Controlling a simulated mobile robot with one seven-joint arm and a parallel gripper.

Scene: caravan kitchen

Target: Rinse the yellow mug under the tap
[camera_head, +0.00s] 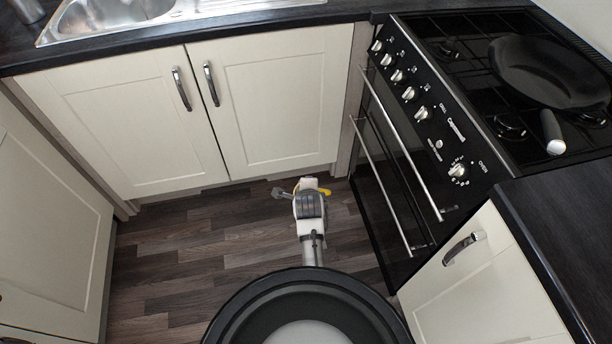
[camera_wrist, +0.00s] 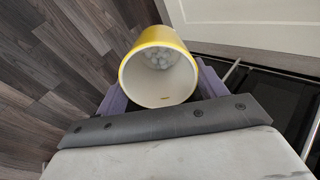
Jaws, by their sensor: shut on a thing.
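The yellow mug (camera_wrist: 160,72) is in the wrist view, between the two fingers of my gripper (camera_wrist: 158,98). Its white inside faces the wrist camera, and some pale round lumps show at its bottom. My gripper is shut on the mug. In the head view my gripper (camera_head: 309,186) is low over the floor in front of the cupboards, and only small yellow bits of the mug (camera_head: 324,192) show past it. The metal sink (camera_head: 120,14) is at the top left in the worktop, cut off by the picture edge. The tap is not clearly visible.
Cream cupboard doors (camera_head: 270,105) stand below the sink worktop. A black cooker (camera_head: 400,150) is on the right, with a black pan (camera_head: 550,70) on its hob. A dark worktop (camera_head: 560,215) is at the lower right. The wooden floor (camera_head: 180,250) is clear.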

